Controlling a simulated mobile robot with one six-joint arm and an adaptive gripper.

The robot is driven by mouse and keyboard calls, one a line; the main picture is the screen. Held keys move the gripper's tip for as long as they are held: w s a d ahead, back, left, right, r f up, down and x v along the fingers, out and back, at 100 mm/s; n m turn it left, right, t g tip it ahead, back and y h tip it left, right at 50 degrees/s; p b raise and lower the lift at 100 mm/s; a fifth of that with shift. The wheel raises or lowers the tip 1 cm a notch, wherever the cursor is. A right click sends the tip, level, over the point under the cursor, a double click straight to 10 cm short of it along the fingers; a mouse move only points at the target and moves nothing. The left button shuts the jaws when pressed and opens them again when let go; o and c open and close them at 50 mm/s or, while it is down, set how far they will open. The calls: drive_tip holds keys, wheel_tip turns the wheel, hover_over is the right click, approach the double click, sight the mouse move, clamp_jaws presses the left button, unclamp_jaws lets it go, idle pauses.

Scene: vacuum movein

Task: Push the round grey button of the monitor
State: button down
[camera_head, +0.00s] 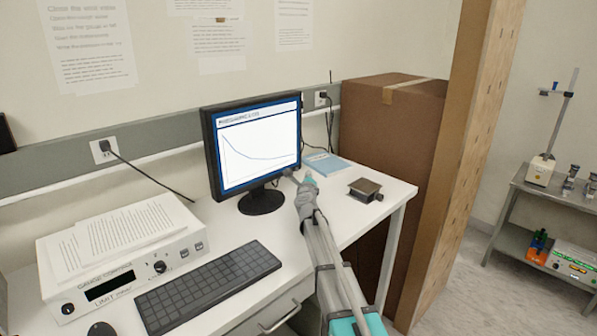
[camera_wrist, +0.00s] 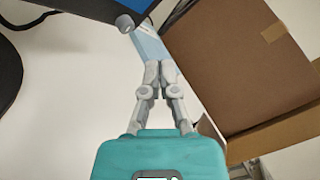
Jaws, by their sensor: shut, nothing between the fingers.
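The monitor (camera_head: 260,140) stands on the white desk and shows a graph with a falling curve. Its lower corner shows at the top left of the wrist view (camera_wrist: 92,6). The round grey button (camera_wrist: 125,24) sits at that corner; in the head view I cannot tell it clearly from my fingers. My gripper (camera_wrist: 160,66) is shut and empty, its fingertips together. In the wrist view the fingertips appear below and right of the button, apart from it in the picture. In the head view my gripper (camera_head: 297,177) is by the monitor's lower right corner.
A blue booklet (camera_head: 328,163) lies behind my gripper and a small dark device (camera_head: 365,188) to its right. A keyboard (camera_head: 208,287) and a control box (camera_head: 80,285) with papers are at left. A large cardboard box (camera_head: 385,130) stands beyond the desk.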

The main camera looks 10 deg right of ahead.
drive_tip(key=shift+s+d, duration=0.5)
drive_tip(key=shift+s, duration=0.2)
drive_tip(key=shift+s+d, duration=0.5)
drive_tip(key=shift+s, duration=0.15)
